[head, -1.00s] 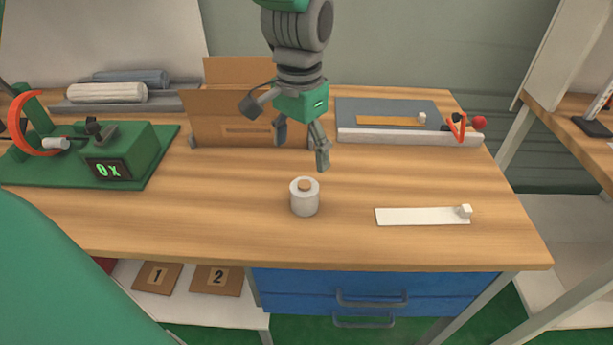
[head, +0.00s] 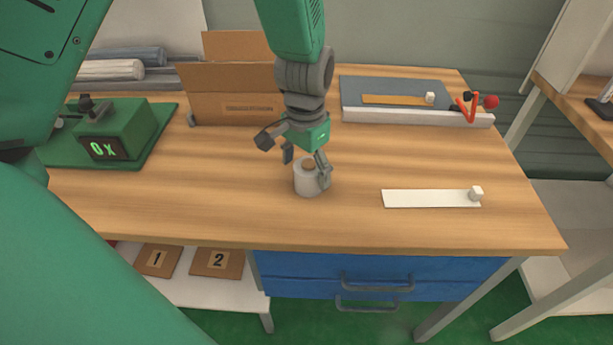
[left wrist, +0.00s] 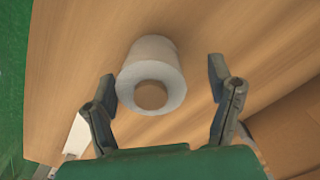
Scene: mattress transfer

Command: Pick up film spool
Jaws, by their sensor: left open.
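The film spool (head: 304,183) is a small white upright cylinder with a brown core on top, standing on the wooden table. My left gripper (head: 306,165) points down at it, open and empty. One finger shows against the spool's right side; the other is at its upper left. In the left wrist view, the spool (left wrist: 150,62) lies between the two spread fingers of the left gripper (left wrist: 160,80), with gaps on both sides. I cannot tell whether a finger touches it. My right gripper is not in view.
A white strip with a small cube (head: 430,198) lies right of the spool. An open cardboard box (head: 225,85) stands behind it. A green device with a display (head: 125,130) is at left, a grey board (head: 390,92) at back right. The table front is clear.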

